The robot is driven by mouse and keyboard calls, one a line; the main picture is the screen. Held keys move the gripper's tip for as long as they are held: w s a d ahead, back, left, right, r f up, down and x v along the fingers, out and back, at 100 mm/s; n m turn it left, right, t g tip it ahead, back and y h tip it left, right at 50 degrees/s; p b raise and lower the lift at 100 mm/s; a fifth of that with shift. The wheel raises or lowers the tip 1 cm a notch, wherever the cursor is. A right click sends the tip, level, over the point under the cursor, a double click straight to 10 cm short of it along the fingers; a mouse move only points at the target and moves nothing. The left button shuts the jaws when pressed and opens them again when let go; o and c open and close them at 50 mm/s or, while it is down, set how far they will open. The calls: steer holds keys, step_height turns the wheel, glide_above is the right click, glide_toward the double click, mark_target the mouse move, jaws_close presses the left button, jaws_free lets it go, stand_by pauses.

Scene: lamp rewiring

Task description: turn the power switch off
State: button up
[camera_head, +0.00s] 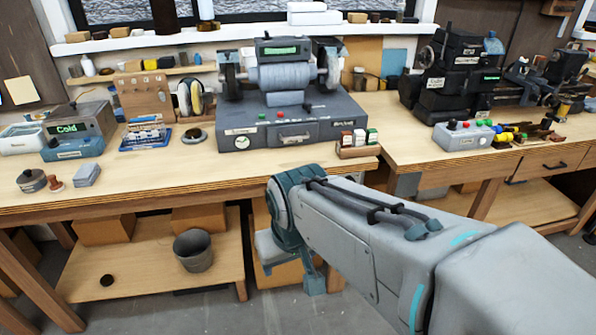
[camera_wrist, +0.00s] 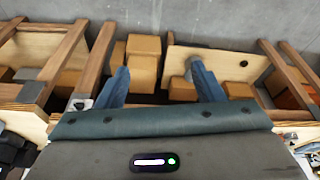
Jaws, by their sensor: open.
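A grey bench machine (camera_head: 290,128) stands on the left bench. A small grey control box (camera_head: 463,136) with a dark knob and coloured buttons sits on the right bench. I cannot tell which of these controls is the power switch, or its position. My gripper (camera_wrist: 162,82) is open and empty, its two blue-grey fingers apart in the wrist view. In the head view it hangs in front of the bench edge, below the top, partly hidden by my arm.
A grey bucket (camera_head: 193,251) and cardboard boxes are on the lower shelf. Dark machines (camera_head: 458,75) and small tools crowd the right bench.

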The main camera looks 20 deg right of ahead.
steer(key=w+d+f+m+t+h+b, duration=0.1)
steer(key=w+d+f+t+h+b, duration=0.15)
steer(key=w+d+f+b, duration=0.55)
steer(key=w+d+f+m+t+h+b, duration=0.15)
steer(key=w+d+f+t+b, duration=0.35)
steer(key=w+d, duration=0.65)
steer(key=w+d+f+t+b, duration=0.2)
steer(key=d+f+t+b, duration=0.1)
steer(key=d+f+b, duration=0.4)
steer(key=w+d+f+t+b, duration=0.1)
steer(key=d+f+t+b, duration=0.3)
steer(key=d, duration=0.6)
steer(key=b+x, duration=0.3)
steer(key=x, duration=1.1)
steer(key=shift+r, duration=0.4)
steer(key=shift+a, duration=0.1)
steer(key=c, duration=1)
